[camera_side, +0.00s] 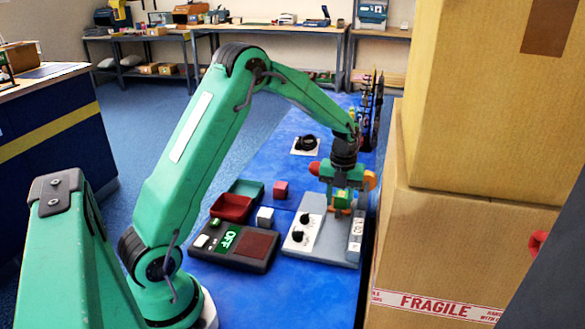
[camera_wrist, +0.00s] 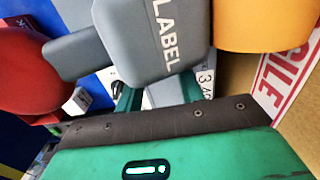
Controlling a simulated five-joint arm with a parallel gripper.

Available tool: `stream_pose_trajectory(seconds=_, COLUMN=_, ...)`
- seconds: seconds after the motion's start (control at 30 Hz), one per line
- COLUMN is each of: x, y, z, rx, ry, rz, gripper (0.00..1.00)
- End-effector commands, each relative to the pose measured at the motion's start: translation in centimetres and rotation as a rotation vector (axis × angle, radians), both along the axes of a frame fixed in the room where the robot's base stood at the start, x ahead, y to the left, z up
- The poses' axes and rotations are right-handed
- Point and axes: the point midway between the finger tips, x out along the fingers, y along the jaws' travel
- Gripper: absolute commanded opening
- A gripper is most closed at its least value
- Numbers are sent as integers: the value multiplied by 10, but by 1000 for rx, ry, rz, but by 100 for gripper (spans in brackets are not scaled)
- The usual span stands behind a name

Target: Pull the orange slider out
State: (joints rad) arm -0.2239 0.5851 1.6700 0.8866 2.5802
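In the side view, a grey device (camera_side: 326,250) with a white panel and two black knobs stands on the blue mat. My gripper (camera_side: 342,208) is over its far right part, pointing down. A small orange piece (camera_side: 344,197), perhaps the slider, shows between the green fingers. I cannot tell whether the fingers touch it or are shut on it. In the wrist view, parts of my green fingers (camera_wrist: 160,97) show, but a grey block marked LABEL (camera_wrist: 155,35) hides their tips and the slider.
A dark box marked OFF (camera_side: 237,247), a red tray (camera_side: 232,207), a white cube (camera_side: 265,217) and a pink cube (camera_side: 281,190) lie left of the device. Large cartons (camera_side: 455,245) stand close on the right. A black ring-like item on a white plate (camera_side: 306,146) lies farther back.

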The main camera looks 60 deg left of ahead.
Motion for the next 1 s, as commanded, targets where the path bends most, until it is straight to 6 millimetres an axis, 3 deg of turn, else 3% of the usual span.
stream_pose_trajectory(seconds=0.23, x=-1, y=0, z=-25, rx=-1, ry=2, rz=0, gripper=38)
stream_pose_trajectory(seconds=0.63, x=0, y=0, z=-30, rx=0, ry=0, rz=0, gripper=38)
stream_pose_trajectory(seconds=0.83, x=0, y=0, z=-30, rx=0, ry=0, rz=0, gripper=0)
stream_pose_trajectory(seconds=1.0, x=0, y=0, z=-30, rx=0, ry=0, rz=1, gripper=0)
